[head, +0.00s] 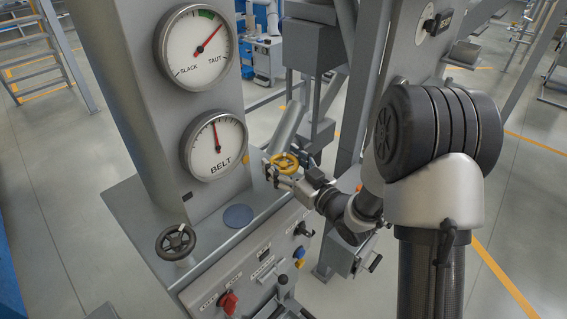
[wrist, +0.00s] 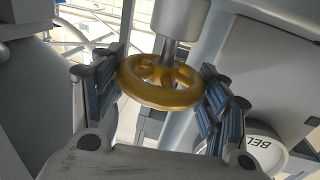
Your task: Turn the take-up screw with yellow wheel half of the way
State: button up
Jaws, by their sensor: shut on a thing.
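The yellow wheel (head: 285,158) of the take-up screw stands on the grey machine, right of the lower dial. In the wrist view the wheel (wrist: 159,96) is a spoked ring on a grey metal shaft (wrist: 180,18). My gripper (head: 287,172) is shut on the wheel, with one blue-ribbed finger pad on each side of its rim. In the wrist view the gripper (wrist: 160,88) spans the wheel. The upper dial (head: 197,46), marked SLACK and TAUT, has its red needle pointing up and right, by a green band. The BELT dial (head: 214,146) needle points almost straight up.
A dark handwheel (head: 176,242) stands at the front left of the machine ledge. A panel below has a red knob (head: 228,302), a blue and yellow button (head: 299,254) and levers. Grey posts and a box (head: 314,45) stand behind my gripper. Open floor lies left.

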jog(key=n+g+y, duration=0.3)
jog(key=shift+w+d+g+y, duration=0.1)
jog(key=shift+d+g+y, duration=0.05)
jog(key=shift+g+y, duration=0.25)
jog(key=n+g+y, duration=0.1)
jog(key=n+g, duration=0.1)
jog(key=g, duration=0.1)
jog(key=n+g+y, duration=0.2)
jog(key=n+g, duration=0.2)
jog(key=g, duration=0.2)
jog(key=n+g, duration=0.2)
jog(key=shift+g+y+p, duration=0.3)
jog(key=shift+g+p, duration=0.1)
jog(key=shift+n+g+p, duration=0.9)
jog(key=shift+n+g, duration=0.5)
jog(key=shift+g, duration=0.4)
jog(key=shift+n+g+h+p, duration=0.3)
jog(key=shift+n+g+h, duration=0.1)
jog(key=shift+g+h, duration=0.15)
jog(key=o, duration=1.1)
jog(key=shift+m+t+y+b, duration=0.25)
jog(key=shift+m+t+b, duration=0.05)
jog(key=shift+t+b, duration=0.05)
